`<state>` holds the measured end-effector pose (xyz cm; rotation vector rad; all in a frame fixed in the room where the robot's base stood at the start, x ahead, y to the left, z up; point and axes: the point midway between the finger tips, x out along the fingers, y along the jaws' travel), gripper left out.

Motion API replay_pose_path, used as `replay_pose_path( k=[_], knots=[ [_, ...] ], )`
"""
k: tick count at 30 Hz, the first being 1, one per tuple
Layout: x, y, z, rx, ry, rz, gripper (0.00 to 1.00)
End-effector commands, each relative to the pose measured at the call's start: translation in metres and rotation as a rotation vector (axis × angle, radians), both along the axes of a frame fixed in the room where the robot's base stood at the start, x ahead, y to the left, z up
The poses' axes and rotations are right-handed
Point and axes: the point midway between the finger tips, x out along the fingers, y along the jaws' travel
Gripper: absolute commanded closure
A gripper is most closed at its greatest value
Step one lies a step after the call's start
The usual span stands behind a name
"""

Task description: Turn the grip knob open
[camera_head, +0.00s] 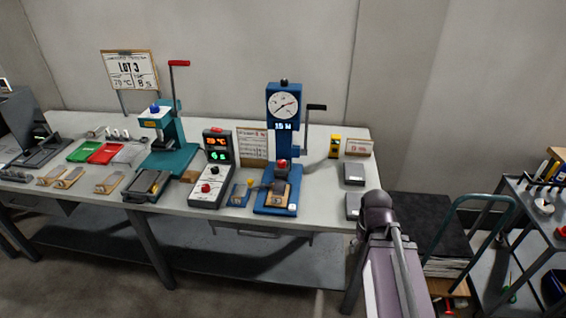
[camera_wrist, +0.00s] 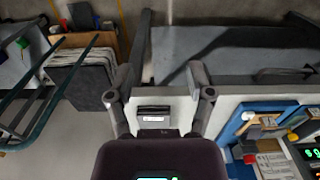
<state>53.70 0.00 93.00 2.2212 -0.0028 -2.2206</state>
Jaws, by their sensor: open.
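A blue press-like tester (camera_head: 286,110) with a round dial and a black side handle stands on the bench. A red knob (camera_head: 282,164) sits low on its front, above the blue base. I cannot tell for sure that this is the grip knob. In the wrist view, the tester's blue base (camera_wrist: 238,124) is at the lower right, with a red knob (camera_wrist: 249,158) near it. My gripper (camera_wrist: 160,97) is open and empty, to the left of the tester in the wrist view, over the bench's end near a grey box (camera_wrist: 155,111). In the head view its fingers are not visible.
A control box (camera_head: 211,168) with red knobs and lit displays stands left of the tester. A teal press (camera_head: 168,140) is farther left. Grey boxes (camera_head: 354,174) lie at the bench's right end. A cart (camera_head: 540,200) stands at the right. The floor shows before the bench.

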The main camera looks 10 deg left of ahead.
Motion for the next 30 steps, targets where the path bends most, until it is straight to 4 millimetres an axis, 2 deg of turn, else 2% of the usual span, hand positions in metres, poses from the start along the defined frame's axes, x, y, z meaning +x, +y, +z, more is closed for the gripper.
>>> replay_pose_path(
  k=[5,8,11,17,23,26,30],
  knots=[
    [0.012,0.003,-0.003,-0.028,-0.013,-0.017,0.15],
    [0.027,0.009,-0.007,-0.069,-0.033,-0.039,0.15],
    [0.050,0.016,-0.011,-0.129,-0.071,-0.079,0.15],
    [0.114,0.046,-0.018,-0.274,-0.212,-0.190,0.15],
    [0.181,0.098,-0.015,-0.386,-0.429,-0.294,0.15],
    [0.212,0.132,-0.010,-0.415,-0.553,-0.337,0.15],
    [0.251,0.188,-0.002,-0.422,-0.737,-0.385,0.15]
  ],
)
